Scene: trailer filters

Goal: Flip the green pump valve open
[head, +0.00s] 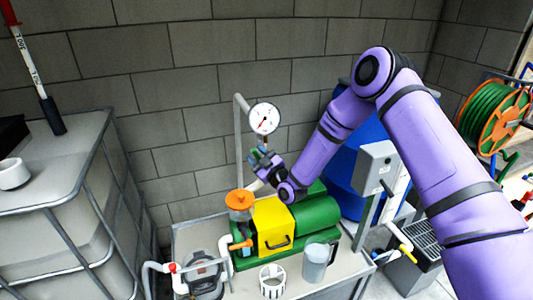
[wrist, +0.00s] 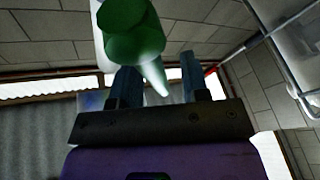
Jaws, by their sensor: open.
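My gripper (head: 260,160) is raised over the pump, just below the round pressure gauge. In the wrist view my gripper (wrist: 162,82) has its two dark blue fingers apart. A green rounded part with a pale tapered end (wrist: 130,30), possibly the green valve, shows at the top of the wrist view. Its pale end reaches down between the fingers; I cannot tell whether they touch it. In the head view a small green patch shows at the fingertips, partly hidden by my gripper. The pump has a yellow cover (head: 272,226) and a green motor (head: 315,216).
An orange-lidded strainer (head: 240,200) and pressure gauge (head: 265,118) stand close to my gripper. A grey jug (head: 315,263) and white basket (head: 272,281) stand at the bench front. A blue barrel (head: 343,180) is behind, a caged tank (head: 55,190) left, a hose reel (head: 495,115) right.

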